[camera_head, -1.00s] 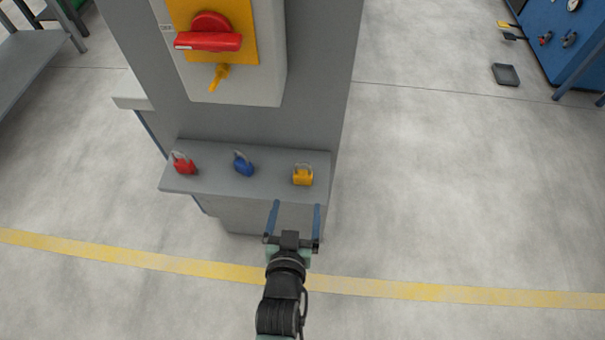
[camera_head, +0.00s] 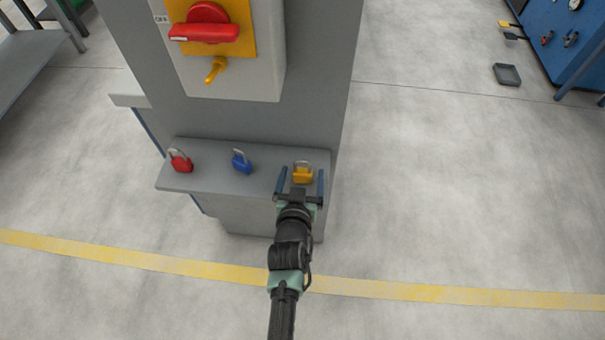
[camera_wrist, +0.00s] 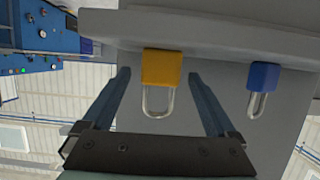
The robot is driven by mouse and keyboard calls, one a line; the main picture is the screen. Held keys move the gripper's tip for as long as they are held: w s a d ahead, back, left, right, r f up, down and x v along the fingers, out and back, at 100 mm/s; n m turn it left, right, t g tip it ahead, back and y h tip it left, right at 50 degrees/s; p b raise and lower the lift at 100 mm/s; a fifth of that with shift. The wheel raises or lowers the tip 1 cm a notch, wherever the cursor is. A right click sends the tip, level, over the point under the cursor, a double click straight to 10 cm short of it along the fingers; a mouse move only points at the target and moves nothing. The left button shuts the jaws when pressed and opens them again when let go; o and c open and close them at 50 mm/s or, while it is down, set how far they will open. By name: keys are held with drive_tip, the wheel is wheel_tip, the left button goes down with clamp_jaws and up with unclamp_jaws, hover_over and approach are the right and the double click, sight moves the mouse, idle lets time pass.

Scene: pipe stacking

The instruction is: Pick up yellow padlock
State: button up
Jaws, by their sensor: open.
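The yellow padlock (camera_head: 302,175) stands at the right end of a grey shelf (camera_head: 215,180), its metal shackle up. In the wrist view, which is upside down, the yellow padlock (camera_wrist: 161,70) lies between the tips of two blue fingers, with a gap on each side. My gripper (camera_head: 301,177) is open, one finger to the left and one to the right of the padlock. Neither finger appears to touch it.
A blue padlock (camera_head: 241,162) and a red padlock (camera_head: 181,162) stand further left on the shelf. Behind rises a grey panel with a red rotary switch (camera_head: 205,32) on a yellow plate. The floor right of the shelf is clear.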

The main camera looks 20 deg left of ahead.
clamp_jaws()
wheel_tip(320, 180, up, 10)
drive_tip(key=p, duration=0.2)
idle(0.8)
